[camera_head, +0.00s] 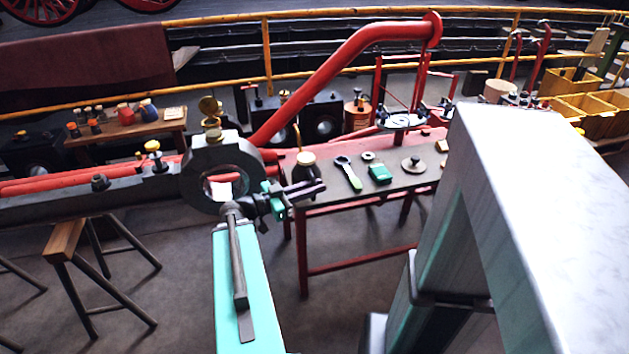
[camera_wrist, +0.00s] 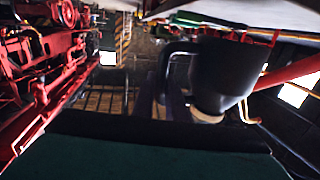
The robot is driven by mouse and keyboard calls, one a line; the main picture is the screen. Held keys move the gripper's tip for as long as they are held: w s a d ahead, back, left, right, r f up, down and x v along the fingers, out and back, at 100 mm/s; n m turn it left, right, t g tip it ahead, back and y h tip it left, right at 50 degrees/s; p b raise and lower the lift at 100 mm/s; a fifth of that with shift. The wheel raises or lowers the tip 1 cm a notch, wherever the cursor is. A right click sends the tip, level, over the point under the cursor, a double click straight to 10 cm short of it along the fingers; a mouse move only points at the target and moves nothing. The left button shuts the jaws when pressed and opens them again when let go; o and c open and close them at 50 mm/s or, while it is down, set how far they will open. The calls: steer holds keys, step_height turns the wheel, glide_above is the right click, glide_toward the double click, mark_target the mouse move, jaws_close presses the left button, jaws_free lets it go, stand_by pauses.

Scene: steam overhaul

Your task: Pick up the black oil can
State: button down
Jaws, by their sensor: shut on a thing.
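The black oil can (camera_head: 305,172) has a dark body, a pale collar and a thin brass spout pointing up. In the head view it is at the left end of the red-legged bench, with my gripper (camera_head: 308,189) at its lower part. My gripper is shut on the can. In the wrist view the oil can (camera_wrist: 225,72) is large and close, with its loop handle to the left. Its base is hidden behind my gripper in the head view, so I cannot tell whether it touches the bench.
The bench (camera_head: 327,201) also holds a green-handled tool (camera_head: 350,174), a green box (camera_head: 380,173) and a round metal lid (camera_head: 413,165). A big grey rod end (camera_head: 192,182) stands just left of my gripper. A thick red pipe (camera_head: 335,75) slopes up behind.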

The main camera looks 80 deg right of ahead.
steer(key=shift+a+r+p, duration=0.25)
steer(key=shift+a+p, duration=0.05)
steer(key=shift+p, duration=0.3)
steer(key=shift+a+r+p, duration=0.1)
steer(key=shift+a+p, duration=2.1)
steer(key=shift+p, duration=2.25)
steer(key=shift+a, duration=0.15)
steer(key=shift+s, duration=0.1)
